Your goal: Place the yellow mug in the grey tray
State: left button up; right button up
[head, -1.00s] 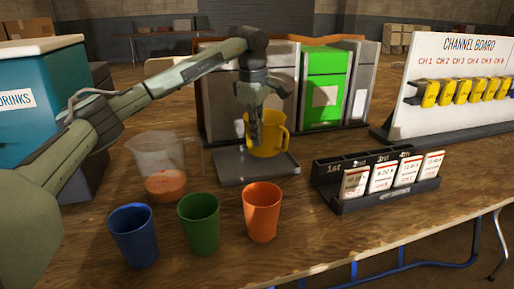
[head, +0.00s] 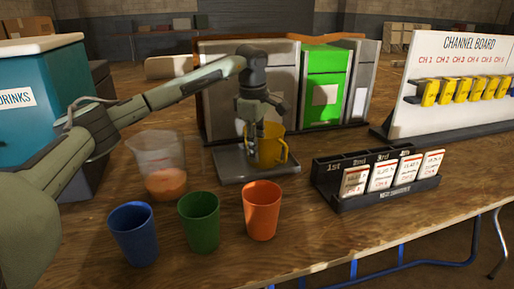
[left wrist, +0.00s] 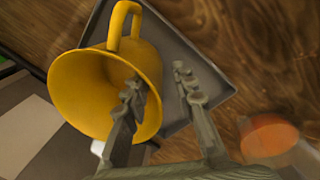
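The yellow mug (head: 271,150) stands on the grey tray (head: 236,173), toward its right side, with its handle to the right. My left gripper (head: 251,150) is low over the tray at the mug's left side. In the left wrist view the mug (left wrist: 92,85) shows its mouth and handle, with the tray (left wrist: 190,55) beneath it. My left gripper's fingers (left wrist: 158,88) are spread apart there. One finger overlaps the mug's mouth and the other is outside the rim, over the tray. Whether they touch the mug is unclear. My right gripper is not in view.
A clear beaker (head: 160,165) with orange contents stands left of the tray. Blue (head: 133,233), green (head: 199,221) and orange (head: 262,210) cups stand in front. A black card rack (head: 350,203) is at right. Tall grey and green boxes (head: 323,85) stand behind.

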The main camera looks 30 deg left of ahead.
pick_arm(q)
jog(key=shift+r, duration=0.1)
notch_tip(320, 180, up, 12)
jog(key=s, duration=0.1)
jog(key=shift+s, duration=0.25)
jog(key=shift+d, duration=0.1)
dwell(0.5)
